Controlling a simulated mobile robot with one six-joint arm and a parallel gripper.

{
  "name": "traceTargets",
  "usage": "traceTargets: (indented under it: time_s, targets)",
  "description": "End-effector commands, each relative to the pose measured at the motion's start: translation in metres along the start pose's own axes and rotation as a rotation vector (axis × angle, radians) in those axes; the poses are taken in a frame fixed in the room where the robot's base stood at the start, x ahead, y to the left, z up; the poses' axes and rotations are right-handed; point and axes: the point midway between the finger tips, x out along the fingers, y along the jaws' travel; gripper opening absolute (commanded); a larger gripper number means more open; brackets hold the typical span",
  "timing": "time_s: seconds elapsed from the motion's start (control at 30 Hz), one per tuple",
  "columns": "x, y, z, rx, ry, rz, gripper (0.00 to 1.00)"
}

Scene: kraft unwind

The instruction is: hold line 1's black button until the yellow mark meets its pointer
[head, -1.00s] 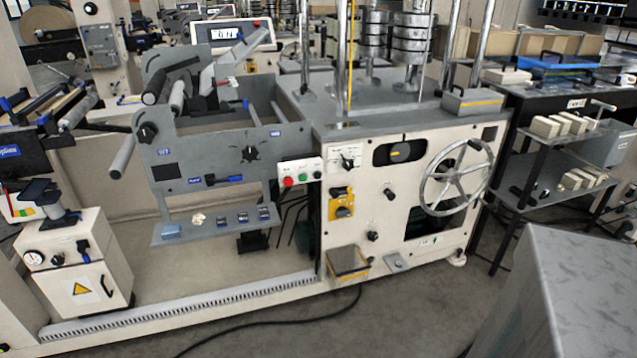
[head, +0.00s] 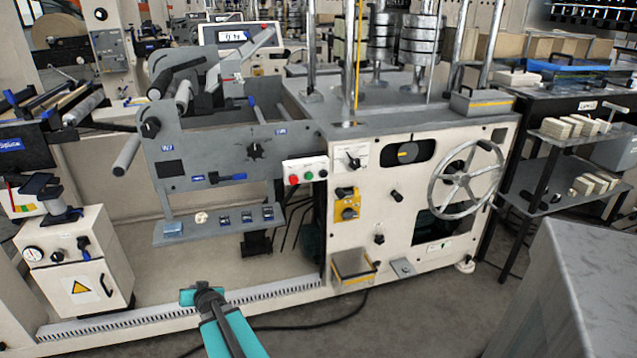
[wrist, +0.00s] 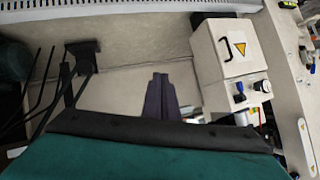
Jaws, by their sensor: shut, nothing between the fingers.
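A white button panel (head: 305,171) sits on the front of the grey machine in the head view. It carries a red button (head: 294,180), a green button (head: 309,175) and a black button (head: 323,173) at its right end. A dark window (head: 409,152) with a yellowish piece in it is on the cream cabinet to the right; I cannot tell whether this is the yellow mark or see a pointer. My gripper (head: 196,293) is low in front of the machine, below and left of the panel, apart from it. Its dark fingers (wrist: 160,90) are shut and empty in the wrist view.
A spoked handwheel (head: 466,180) and several knobs stand out from the cream cabinet. A small open bin (head: 354,268) sticks out low down. A grey shelf (head: 218,225) juts out below the panel. A grey block (head: 575,290) fills the lower right.

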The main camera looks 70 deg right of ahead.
Motion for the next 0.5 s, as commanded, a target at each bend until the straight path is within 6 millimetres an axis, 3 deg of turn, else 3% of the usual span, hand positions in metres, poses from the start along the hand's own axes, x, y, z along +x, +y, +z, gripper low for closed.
traceTargets:
  time_s: [0.1, 0.27, 0.5]
  targets:
    - [-0.001, 0.032, -0.046, 0.048, 0.119, 0.044, 0.0]
    - [-0.013, 0.076, -0.104, 0.105, 0.273, 0.113, 0.0]
    - [-0.046, 0.147, -0.182, 0.187, 0.497, 0.221, 0.0]
